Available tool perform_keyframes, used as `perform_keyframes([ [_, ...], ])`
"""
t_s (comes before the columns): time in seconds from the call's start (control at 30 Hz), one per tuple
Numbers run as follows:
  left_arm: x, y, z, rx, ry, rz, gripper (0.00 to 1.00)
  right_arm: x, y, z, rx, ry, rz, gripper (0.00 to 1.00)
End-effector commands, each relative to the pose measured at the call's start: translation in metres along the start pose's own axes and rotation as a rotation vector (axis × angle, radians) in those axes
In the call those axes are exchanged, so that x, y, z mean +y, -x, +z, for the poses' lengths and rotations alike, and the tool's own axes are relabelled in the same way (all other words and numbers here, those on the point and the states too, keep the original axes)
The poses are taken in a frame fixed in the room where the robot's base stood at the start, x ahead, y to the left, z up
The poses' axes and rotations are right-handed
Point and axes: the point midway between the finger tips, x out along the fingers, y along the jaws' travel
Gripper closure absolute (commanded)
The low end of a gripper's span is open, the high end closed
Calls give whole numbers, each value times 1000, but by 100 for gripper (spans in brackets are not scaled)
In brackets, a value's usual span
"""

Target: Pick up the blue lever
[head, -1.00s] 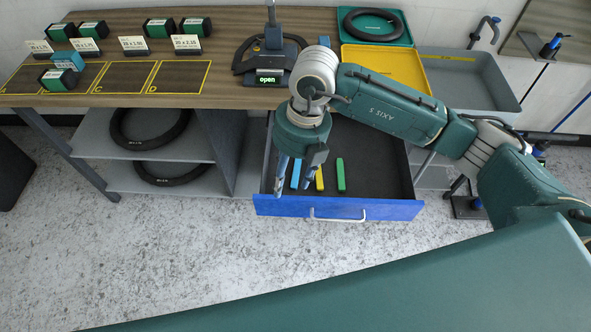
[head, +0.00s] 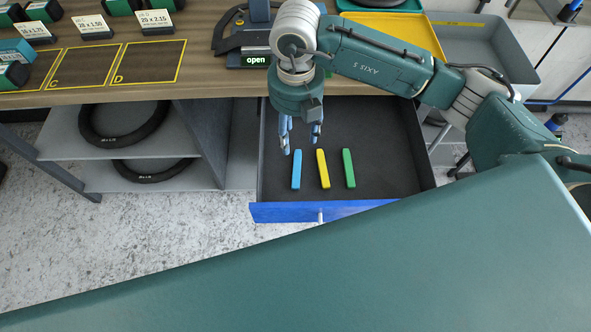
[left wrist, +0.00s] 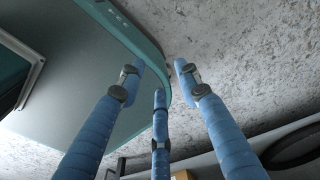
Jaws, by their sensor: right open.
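The blue lever (head: 297,169) lies in the open drawer (head: 400,175) under the workbench, leftmost of three levers. The yellow lever (head: 323,168) and the green lever (head: 348,168) lie to its right. My right gripper (head: 301,138) points down over the drawer, fingers apart and empty. In the head view its fingertips show just beyond the far end of the blue lever; their height above it is hard to tell. My left gripper (left wrist: 158,78) shows only in the left wrist view, fingers spread and empty above the floor.
The workbench (head: 130,62) has marked squares, tyre-size cards and boxes. A display (head: 255,61) reads "open". Black tyres (head: 122,125) lie on the shelf left of the drawer. A grey bin (head: 480,45) stands at the right. My green body covers the foreground.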

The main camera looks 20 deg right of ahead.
Motion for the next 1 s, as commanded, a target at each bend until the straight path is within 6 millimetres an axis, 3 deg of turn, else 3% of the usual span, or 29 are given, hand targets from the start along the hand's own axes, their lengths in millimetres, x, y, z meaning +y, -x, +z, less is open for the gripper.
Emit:
perform_keyframes([
  [0.03, 1, -14, 8, -10, 0, 1, 66, 0, -14, 0, 0, 0, 0, 51],
  [0.23, 2, -28, 13, -16, 0, 2, 66, 0, -30, 0, 0, 0, 0, 51],
  [0.57, -1, -19, -14, 23, 0, -2, 66, 0, -73, -1, 4, -1, -1, 51],
  [0.77, -1, -16, -11, 19, 0, -2, 66, 1, -87, 0, 2, -1, 0, 51],
  [1.0, 0, -5, -5, 9, 0, 0, 66, 2, -122, 1, 3, -1, 0, 51],
])
